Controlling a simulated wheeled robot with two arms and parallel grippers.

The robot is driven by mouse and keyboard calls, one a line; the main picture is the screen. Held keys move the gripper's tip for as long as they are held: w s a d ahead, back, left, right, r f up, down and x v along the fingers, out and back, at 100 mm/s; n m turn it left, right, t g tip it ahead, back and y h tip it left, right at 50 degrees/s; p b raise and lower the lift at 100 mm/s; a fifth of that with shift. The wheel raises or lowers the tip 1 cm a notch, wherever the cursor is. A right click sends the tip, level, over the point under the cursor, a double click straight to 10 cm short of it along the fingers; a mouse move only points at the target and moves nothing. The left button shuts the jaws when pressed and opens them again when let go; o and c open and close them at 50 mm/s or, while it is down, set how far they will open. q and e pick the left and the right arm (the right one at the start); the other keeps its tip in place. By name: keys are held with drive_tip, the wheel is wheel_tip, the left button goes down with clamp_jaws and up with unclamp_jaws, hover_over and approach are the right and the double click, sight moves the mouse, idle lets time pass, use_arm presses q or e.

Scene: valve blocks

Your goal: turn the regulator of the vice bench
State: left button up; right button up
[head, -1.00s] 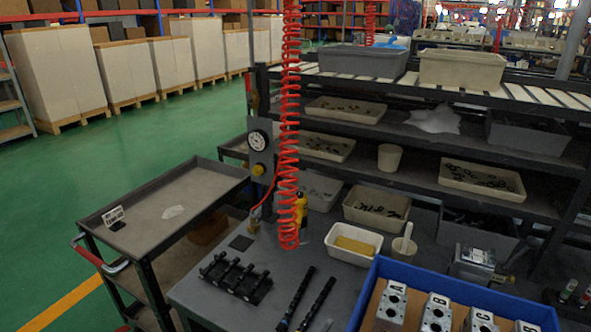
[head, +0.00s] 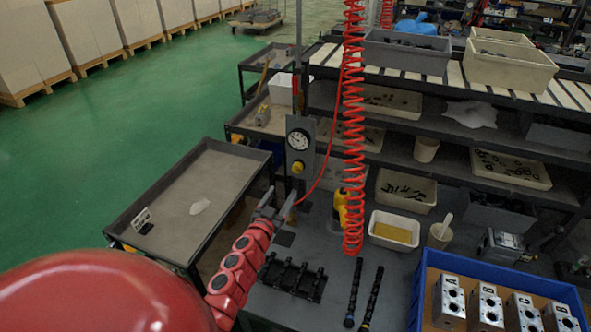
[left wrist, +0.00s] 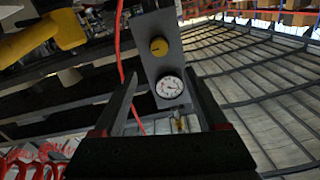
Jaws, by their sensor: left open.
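The regulator's yellow knob (head: 297,167) sits on a grey upright panel (head: 308,158) at the bench's left end, below a white round gauge (head: 298,141). The left wrist view shows the knob (left wrist: 158,46) and gauge (left wrist: 169,88) too, with the knob above the gauge in that picture. My left gripper (head: 281,192) is open and empty. In the head view it is just below the knob, with its fingers pointing up toward the panel. In the wrist view the gauge shows between the fingers and the knob above them. No contact is visible. My right gripper is out of view.
A red coiled hose (head: 353,130) hangs right of the panel, and a thin red hose (head: 325,165) runs beside it. A yellow bottle (head: 341,208), a white bin (head: 394,230) and a blue crate of valve blocks (head: 420,290) stand on the bench. A grey cart (head: 170,220) is left.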

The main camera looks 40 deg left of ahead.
use_arm(q)
approach(296, 170)
drive_tip(key=w, duration=0.3)
drive_tip(key=x, duration=0.4)
drive_tip(key=shift+w+a+b, duration=0.3)
drive_tip(key=shift+a+b, duration=0.05)
drive_tip(key=shift+a, duration=0.15)
drive_tip(key=shift+w+r, duration=0.1)
drive_tip(key=shift+w, duration=0.3)
clamp_jaws()
